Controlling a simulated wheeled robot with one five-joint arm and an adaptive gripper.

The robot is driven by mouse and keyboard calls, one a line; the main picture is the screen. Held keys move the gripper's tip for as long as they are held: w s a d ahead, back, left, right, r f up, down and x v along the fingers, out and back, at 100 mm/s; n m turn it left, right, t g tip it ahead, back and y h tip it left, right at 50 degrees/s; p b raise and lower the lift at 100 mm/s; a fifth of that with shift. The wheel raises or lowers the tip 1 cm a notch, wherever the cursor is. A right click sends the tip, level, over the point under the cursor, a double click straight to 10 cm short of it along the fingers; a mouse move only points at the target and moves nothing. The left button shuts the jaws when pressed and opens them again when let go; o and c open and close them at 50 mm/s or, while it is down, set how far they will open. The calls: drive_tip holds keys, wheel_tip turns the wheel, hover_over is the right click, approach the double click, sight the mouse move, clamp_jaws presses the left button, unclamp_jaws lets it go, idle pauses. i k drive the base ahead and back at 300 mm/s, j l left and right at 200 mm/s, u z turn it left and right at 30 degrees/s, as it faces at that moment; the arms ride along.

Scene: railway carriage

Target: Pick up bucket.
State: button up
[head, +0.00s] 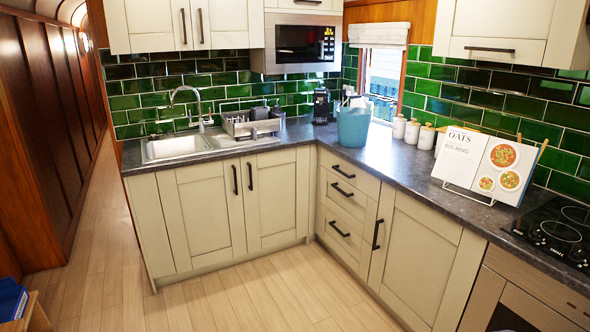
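A teal bucket (352,127) stands upright on the dark grey countertop (378,163), near the inner corner by the window. Some pale and dark items stick up above its rim; I cannot tell what they are. My gripper is not in view.
A coffee machine (321,106) stands left of the bucket, and white canisters (411,131) stand to its right. A dish rack (252,123) sits beside the sink (178,148). An open cookbook (484,166) stands nearer, before the hob (558,232).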

sight(353, 123)
drive_tip(key=i, duration=1.9)
drive_tip(key=i+u, duration=0.2)
drive_tip(key=i, duration=0.35)
drive_tip(key=i+l+u, duration=0.15)
drive_tip(key=i, duration=0.35)
drive_tip(key=i+l+u, duration=0.2)
drive_tip(key=i, duration=0.3)
